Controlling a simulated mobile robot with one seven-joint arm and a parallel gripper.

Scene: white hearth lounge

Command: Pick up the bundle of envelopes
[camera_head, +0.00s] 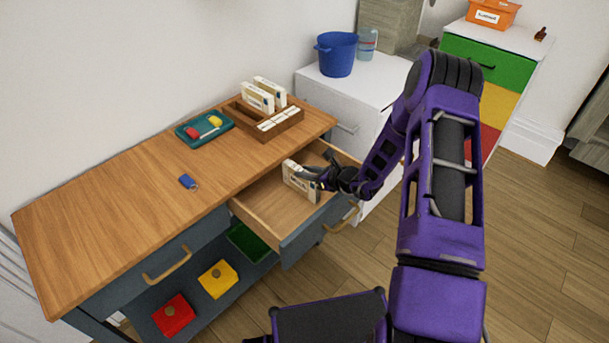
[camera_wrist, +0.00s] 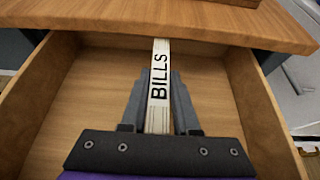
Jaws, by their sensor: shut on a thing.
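The bundle of envelopes (camera_head: 299,181) is white, and its narrow edge carries the word "BILLS" in the wrist view (camera_wrist: 160,84). It stands on edge in the open drawer (camera_head: 263,207) of the wooden-topped cabinet. My gripper (camera_head: 314,180) reaches into the drawer from the right. In the wrist view the two grey fingers (camera_wrist: 159,100) lie along both sides of the bundle, shut on it. The bundle's lower edge is at or close to the drawer floor; I cannot tell whether it touches.
On the cabinet top (camera_head: 120,205) are a wooden organizer (camera_head: 285,122) with similar white bundles, a teal tray (camera_head: 190,137) and a blue key tag (camera_head: 188,181). The tabletop edge (camera_wrist: 110,22) overhangs the drawer's back. A white cabinet with a blue bucket (camera_head: 336,55) stands behind.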

